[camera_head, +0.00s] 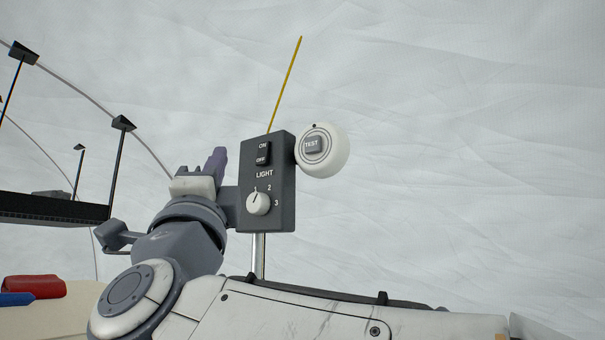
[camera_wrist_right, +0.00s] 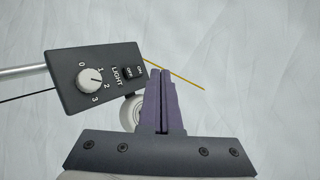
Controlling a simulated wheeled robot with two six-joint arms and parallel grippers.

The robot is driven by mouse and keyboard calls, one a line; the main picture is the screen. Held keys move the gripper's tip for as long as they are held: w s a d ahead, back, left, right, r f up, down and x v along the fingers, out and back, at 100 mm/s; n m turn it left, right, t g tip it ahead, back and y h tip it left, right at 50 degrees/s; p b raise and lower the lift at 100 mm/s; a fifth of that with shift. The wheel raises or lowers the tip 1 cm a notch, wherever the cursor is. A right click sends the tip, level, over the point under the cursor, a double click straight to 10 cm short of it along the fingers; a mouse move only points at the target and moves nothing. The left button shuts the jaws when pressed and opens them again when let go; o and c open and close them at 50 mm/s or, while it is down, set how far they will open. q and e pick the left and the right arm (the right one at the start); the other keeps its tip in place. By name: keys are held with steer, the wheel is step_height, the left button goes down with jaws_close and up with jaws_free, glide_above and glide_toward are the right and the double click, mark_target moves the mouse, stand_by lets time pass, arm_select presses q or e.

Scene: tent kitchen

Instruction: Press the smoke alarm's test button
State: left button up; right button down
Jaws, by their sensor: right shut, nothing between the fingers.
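My right gripper (camera_head: 217,152) has purple fingers and is to the left of the box, apart from the TEST button in that view. In the right wrist view the fingers (camera_wrist_right: 161,72) are shut with nothing between them. They cover much of the alarm (camera_wrist_right: 130,112) there, and the button is hidden. Whether the fingers touch anything I cannot tell. My left gripper is not in view.
The dark control box (camera_head: 280,215) has an ON/OFF rocker switch (camera_head: 263,153) and a white dial (camera_head: 258,203), and stands on a metal pole (camera_head: 258,256). A thin yellow rod (camera_head: 286,80) rises behind it. A dark shelf (camera_head: 50,208) hangs at left. Right of the alarm is clear.

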mark_target(313, 145)
steer(key=s+d+r+m+g+h, duration=0.1)
steer(key=d+r+m+h, duration=0.1)
steer(key=m+h, duration=0.4)
steer(key=s+d+r+m+g+h+p, duration=0.1)
steer(key=d+r+m+h, duration=0.2)
steer(key=d+m+h, duration=0.1)
steer(key=m+h, duration=0.1)
steer(key=h, duration=0.1)
steer(key=shift+s+d+m+g+h, duration=0.15)
steer(key=shift+s+m+g+h, duration=0.15)
steer(key=shift+s+m+h, duration=0.1)
steer(key=shift+w+d+p, duration=0.15)
steer(key=shift+w+d, duration=0.7)
steer(key=shift+w, duration=0.35)
steer(key=shift+w+d+p, duration=0.1)
steer(key=shift+w+d, duration=0.75)
steer(key=shift+w, duration=0.3)
steer(key=shift+w+d+p, duration=0.15)
steer(key=shift+w+d, duration=0.7)
steer(key=shift+w, duration=0.35)
steer(key=shift+w+d+f, duration=0.1)
steer(key=shift+w, duration=0.05)
